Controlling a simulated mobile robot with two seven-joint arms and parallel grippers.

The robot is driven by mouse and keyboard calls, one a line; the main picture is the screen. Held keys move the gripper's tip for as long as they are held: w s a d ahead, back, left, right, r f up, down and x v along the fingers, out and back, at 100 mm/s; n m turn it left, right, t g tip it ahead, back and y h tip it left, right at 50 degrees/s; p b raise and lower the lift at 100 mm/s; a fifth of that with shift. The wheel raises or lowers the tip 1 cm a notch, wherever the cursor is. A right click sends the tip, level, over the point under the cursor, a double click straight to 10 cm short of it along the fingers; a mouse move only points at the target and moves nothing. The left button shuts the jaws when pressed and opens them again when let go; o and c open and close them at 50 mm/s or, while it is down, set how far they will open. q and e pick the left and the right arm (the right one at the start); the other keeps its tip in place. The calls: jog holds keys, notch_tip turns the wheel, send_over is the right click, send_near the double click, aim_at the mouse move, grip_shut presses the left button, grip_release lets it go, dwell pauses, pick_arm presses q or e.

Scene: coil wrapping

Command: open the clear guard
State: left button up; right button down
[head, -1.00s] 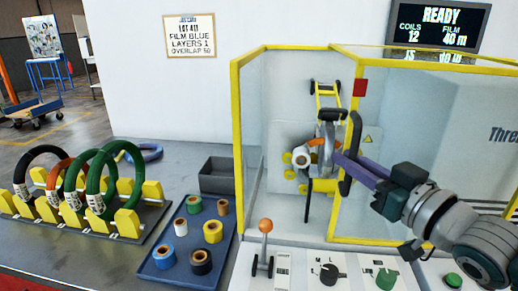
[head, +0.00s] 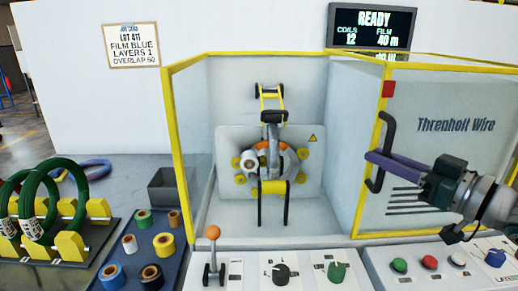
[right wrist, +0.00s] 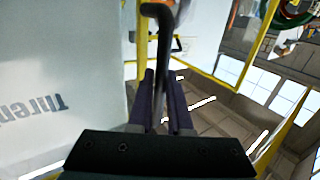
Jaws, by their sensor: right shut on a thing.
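The clear guard (head: 432,165) is a see-through panel with yellow edges, standing slid or swung to the right of the machine's opening. Its black handle (head: 378,170) is on its left edge, below a red square. My right gripper (head: 378,158), with purple fingers, is shut on the handle. The right wrist view shows the black handle bar (right wrist: 161,70) between the two fingers. Behind the opening is the wrapping head (head: 270,160), with a ring, a white roll and yellow rollers, in plain sight. My left gripper is not in view.
A control panel (head: 310,272) with a lever, knobs and buttons runs along the front. Left are a blue tray (head: 133,255) of film rolls, a dark bin (head: 168,190) and green coils (head: 42,200) on a yellow-blocked rack. A display (head: 372,30) reads READY.

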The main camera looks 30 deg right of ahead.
jog(key=c, duration=1.1)
grip_release()
jog(key=shift+s, duration=0.1)
jog(key=s, duration=0.9)
jog(key=shift+s+d+p, duration=0.2)
jog(key=shift+s+p, duration=0.1)
jog(key=shift+s, duration=0.1)
